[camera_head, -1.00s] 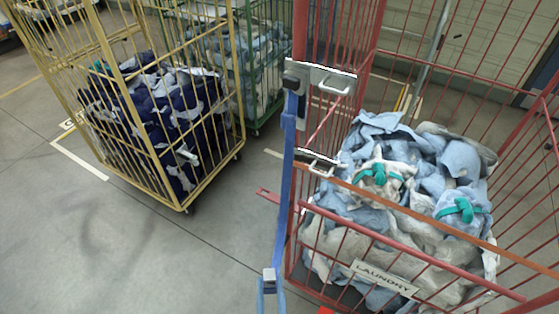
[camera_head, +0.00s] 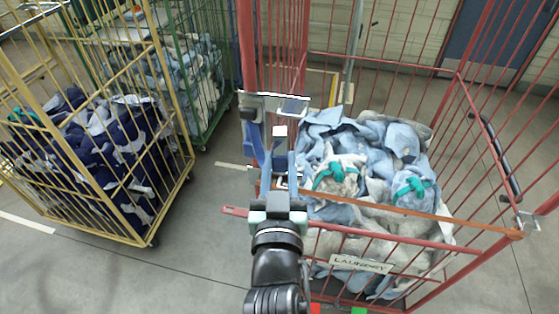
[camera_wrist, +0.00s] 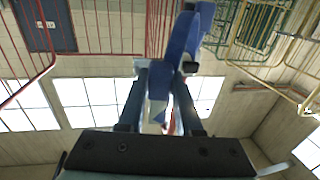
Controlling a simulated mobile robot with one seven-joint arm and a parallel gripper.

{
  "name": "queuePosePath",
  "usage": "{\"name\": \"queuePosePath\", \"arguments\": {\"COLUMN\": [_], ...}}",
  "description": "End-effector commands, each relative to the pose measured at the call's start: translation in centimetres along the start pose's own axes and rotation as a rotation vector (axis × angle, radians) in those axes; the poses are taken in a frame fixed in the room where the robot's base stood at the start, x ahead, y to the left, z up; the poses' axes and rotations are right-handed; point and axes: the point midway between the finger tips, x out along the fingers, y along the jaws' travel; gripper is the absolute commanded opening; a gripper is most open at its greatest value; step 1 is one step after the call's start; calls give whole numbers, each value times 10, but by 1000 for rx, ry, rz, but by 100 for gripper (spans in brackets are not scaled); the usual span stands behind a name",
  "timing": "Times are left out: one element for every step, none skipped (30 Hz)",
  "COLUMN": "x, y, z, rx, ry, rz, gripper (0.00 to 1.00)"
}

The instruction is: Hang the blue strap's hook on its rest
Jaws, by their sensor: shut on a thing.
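My gripper (camera_head: 280,163) stands upright in front of the red cage's left corner post. It is shut on the hook end of the blue strap (camera_head: 252,138), which hangs in a bend from a grey plate (camera_head: 270,103) on that post. A small pale block (camera_head: 279,131), seemingly on the strap's end, shows above the fingers. In the wrist view, blue strap (camera_wrist: 180,42) passes between and above the fingertips (camera_wrist: 160,72). The hook's exact shape is unclear. A lower pale plate (camera_head: 283,182) is partly hidden behind my gripper; I cannot tell which plate carries the rest.
An orange strap (camera_head: 420,213) crosses the red cage's front to a plate (camera_head: 526,222) at right. The cage holds blue and white laundry (camera_head: 370,150). A yellow cage (camera_head: 125,150) and a green cage (camera_head: 205,120) stand at left, with open floor (camera_head: 205,245) between.

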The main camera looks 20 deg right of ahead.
Motion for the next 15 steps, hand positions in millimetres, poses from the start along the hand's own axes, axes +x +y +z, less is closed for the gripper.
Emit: {"name": "queuePosePath", "arguments": {"x": [0,0,0,0,0,0,-1,-2,0,2,4,7,9,12,15], "y": [0,0,0,0,0,0,0,0,0,0,1,1,2,2,3], "z": [0,0,0,0,0,1,1,1,0,0,-1,-1,-1,-1,-1], "rx": [0,0,0,0,0,0,1,1,1,2,2,1,1,0,0], "ry": [1,1,1,1,1,1,1,2,1,1,2,3,2,2,2], "rz": [0,0,-1,-1,-1,-1,-1,-1,-1,-1,-1,-1,-1,-1,-1], "gripper": [0,0,0,0,0,0,0,0,0,0,0,0,0,0,0]}}
